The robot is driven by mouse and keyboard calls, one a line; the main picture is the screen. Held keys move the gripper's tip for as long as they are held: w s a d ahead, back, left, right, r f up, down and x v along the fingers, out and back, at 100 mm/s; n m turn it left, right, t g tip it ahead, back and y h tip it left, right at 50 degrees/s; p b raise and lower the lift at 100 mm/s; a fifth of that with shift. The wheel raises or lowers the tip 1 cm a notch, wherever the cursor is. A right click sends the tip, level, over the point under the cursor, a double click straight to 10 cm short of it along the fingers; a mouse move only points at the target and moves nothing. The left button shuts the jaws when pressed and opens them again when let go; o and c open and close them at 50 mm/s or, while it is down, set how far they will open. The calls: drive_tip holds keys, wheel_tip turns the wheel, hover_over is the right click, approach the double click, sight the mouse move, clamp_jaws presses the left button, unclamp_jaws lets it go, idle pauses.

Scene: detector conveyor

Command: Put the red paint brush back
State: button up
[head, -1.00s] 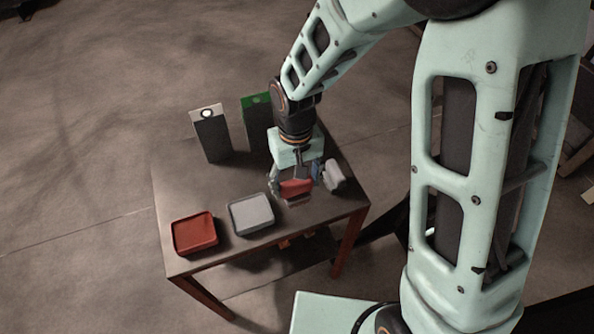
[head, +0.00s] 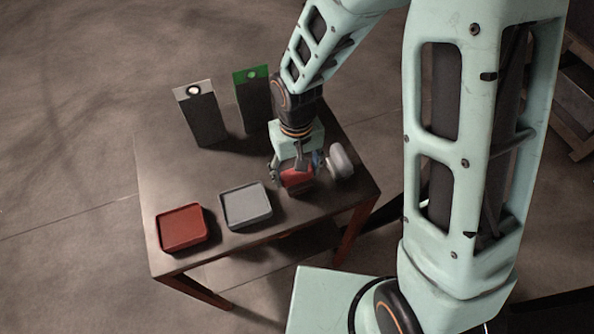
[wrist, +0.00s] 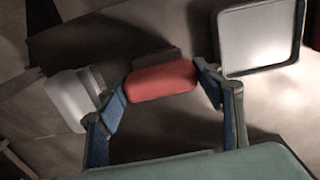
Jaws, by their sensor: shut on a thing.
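My gripper (head: 297,166) is shut on the red paint brush (head: 297,180) over the right part of the table. In the wrist view, the red brush body (wrist: 163,82) lies between the two fingers of my gripper (wrist: 165,80), with a darker strip along its far side. The gripper covers part of the brush in the head view, and I cannot tell whether the brush touches the table. A red tray (head: 182,228) sits at the table's front left corner, with a grey tray (head: 246,205) beside it.
A white-grey rounded object (head: 341,160) lies close to the right of my gripper. Two upright dark boxes stand at the back, one with a white top (head: 196,92), one with a green top (head: 251,74). The table (head: 170,170) is bare at left centre.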

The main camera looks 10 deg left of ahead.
drive_tip(key=shift+f, duration=0.1)
drive_tip(key=o, duration=1)
drive_tip(key=shift+r, duration=0.2)
wheel_tip(320, 180, up, 12)
drive_tip(key=shift+p, duration=0.35)
